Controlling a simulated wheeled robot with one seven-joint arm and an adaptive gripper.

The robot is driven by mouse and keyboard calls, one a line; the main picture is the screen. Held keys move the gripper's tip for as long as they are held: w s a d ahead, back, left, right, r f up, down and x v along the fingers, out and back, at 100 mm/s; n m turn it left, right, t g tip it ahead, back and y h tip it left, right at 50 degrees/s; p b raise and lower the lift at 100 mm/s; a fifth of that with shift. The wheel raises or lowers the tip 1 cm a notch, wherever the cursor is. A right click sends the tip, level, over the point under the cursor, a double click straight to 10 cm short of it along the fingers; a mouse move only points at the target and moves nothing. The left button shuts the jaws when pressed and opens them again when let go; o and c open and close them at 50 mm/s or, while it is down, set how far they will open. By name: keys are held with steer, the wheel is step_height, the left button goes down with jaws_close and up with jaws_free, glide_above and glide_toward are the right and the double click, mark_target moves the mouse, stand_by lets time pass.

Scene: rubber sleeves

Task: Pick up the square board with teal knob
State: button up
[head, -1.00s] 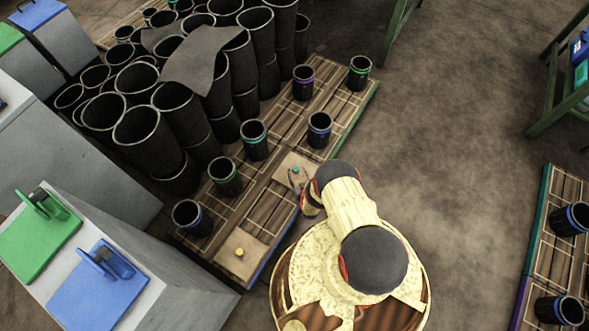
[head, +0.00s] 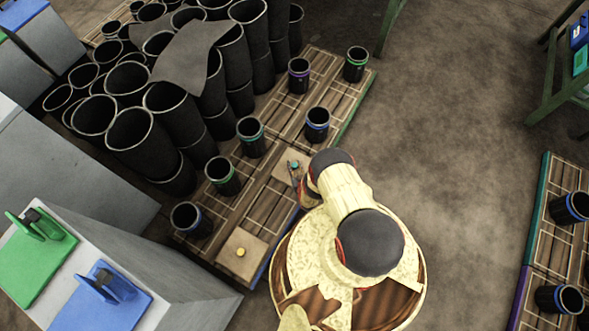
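The square board (head: 283,172) is tan and lies flat on the wooden pallet. Its small teal knob (head: 294,165) stands up near its right side. My gripper (head: 296,174) is at the teal knob, at the board's right edge. The fingers are tiny and partly covered by my arm, so I cannot tell whether they are apart or closed on the knob.
Another square board (head: 232,264) with a yellow knob (head: 240,252) lies nearer on the same pallet (head: 262,199). Several dark sleeves with coloured bands stand on the pallet, one blue-banded (head: 317,124) just beyond the board. Tall black sleeves (head: 143,138) crowd the left.

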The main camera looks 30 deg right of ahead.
steer(key=c, duration=0.6)
jaws_close()
